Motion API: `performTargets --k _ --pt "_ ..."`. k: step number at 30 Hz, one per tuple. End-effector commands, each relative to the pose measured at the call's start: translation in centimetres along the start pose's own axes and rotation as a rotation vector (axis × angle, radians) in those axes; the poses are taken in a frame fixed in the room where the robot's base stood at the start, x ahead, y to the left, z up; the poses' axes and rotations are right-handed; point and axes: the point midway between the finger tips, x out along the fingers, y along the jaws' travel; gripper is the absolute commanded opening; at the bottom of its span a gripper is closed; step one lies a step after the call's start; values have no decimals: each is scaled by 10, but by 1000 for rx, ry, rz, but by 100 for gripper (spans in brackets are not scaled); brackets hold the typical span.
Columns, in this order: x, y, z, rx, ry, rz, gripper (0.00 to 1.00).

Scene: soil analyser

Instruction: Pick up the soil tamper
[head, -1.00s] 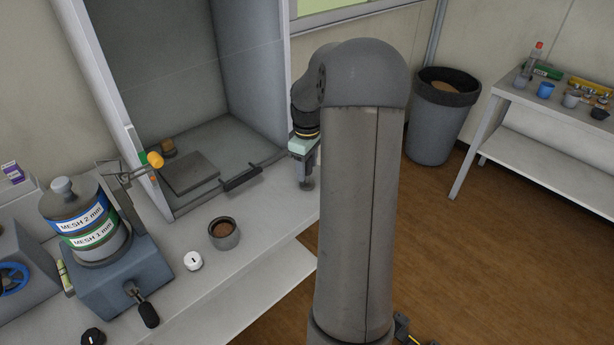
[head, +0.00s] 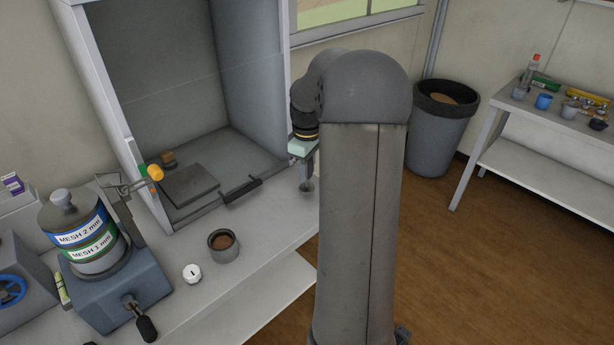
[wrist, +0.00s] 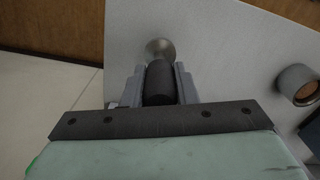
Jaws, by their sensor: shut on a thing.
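The soil tamper has a black cylindrical handle (wrist: 160,84) and a round metal foot (wrist: 159,48) in the wrist view. My gripper (wrist: 160,70) is shut on the handle, with one finger on each side. In the head view my gripper (head: 304,162) points down over the right part of the bench, and the tamper's foot (head: 306,187) shows below it. My own arm hides part of this area. I cannot tell for sure whether the foot touches the bench.
The grey bench (head: 270,228) carries a cup of soil (head: 223,246), a white knob-like piece (head: 192,273) and a sieve machine (head: 110,285). An open cabinet (head: 255,110) stands behind. A bin (head: 440,140) and a side table (head: 520,115) are at right.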

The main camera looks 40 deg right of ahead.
Motion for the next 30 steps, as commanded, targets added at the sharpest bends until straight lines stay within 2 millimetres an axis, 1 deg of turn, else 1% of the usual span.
performTargets --k 1,8,9,12,15,18,21,24,30 --pt "-10 -8 1 -1 2 5 3" --pt "-64 -52 10 -1 3 7 3" --pt "-66 -65 12 -2 2 6 3" --pt "-76 -89 17 -2 2 4 3" --pt "-85 -108 21 -2 2 3 3" --pt "-92 -122 23 -2 2 3 3" --pt "-96 -131 26 0 1 1 3" --pt "-98 -136 27 0 1 1 3" --pt "-99 -137 27 1 1 0 3"
